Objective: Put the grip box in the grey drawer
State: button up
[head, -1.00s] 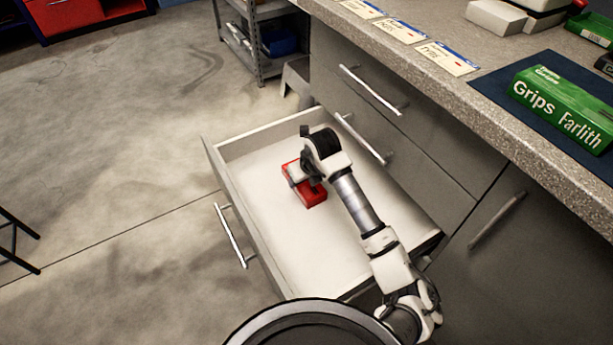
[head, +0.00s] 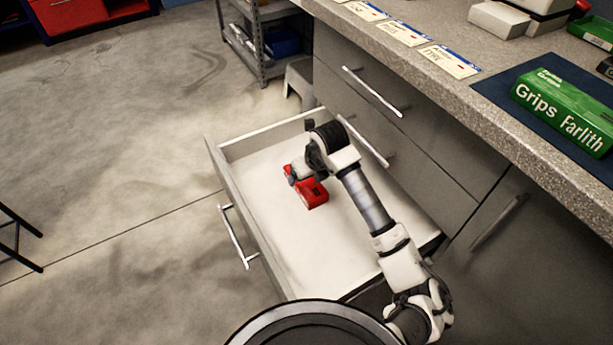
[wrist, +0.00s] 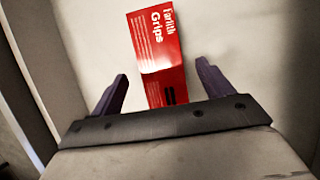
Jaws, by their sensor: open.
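A red grip box (head: 315,193), printed "Farlith Grips", lies on the pale floor of the open grey drawer (head: 284,244). In the wrist view the red box (wrist: 157,45) lies ahead of my gripper (wrist: 162,68), its near end reaching between the two spread fingers. Gaps show on both sides, so the fingers look clear of it. In the head view my gripper (head: 297,176) is low inside the drawer at the box's left end and partly covers it. A green box (head: 565,108) printed "Grips Farlith" lies on the dark blue mat on the counter.
The counter (head: 450,100) overhangs to the right, with closed drawers below it. Price cards (head: 448,61) lie along its edge. The drawer's front wall and handle (head: 237,237) face the open floor at left. A metal shelf (head: 262,50) stands behind. The drawer floor around the box is clear.

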jog(key=v, duration=0.8)
jog(key=shift+r, duration=0.15)
jog(key=shift+a, duration=0.1)
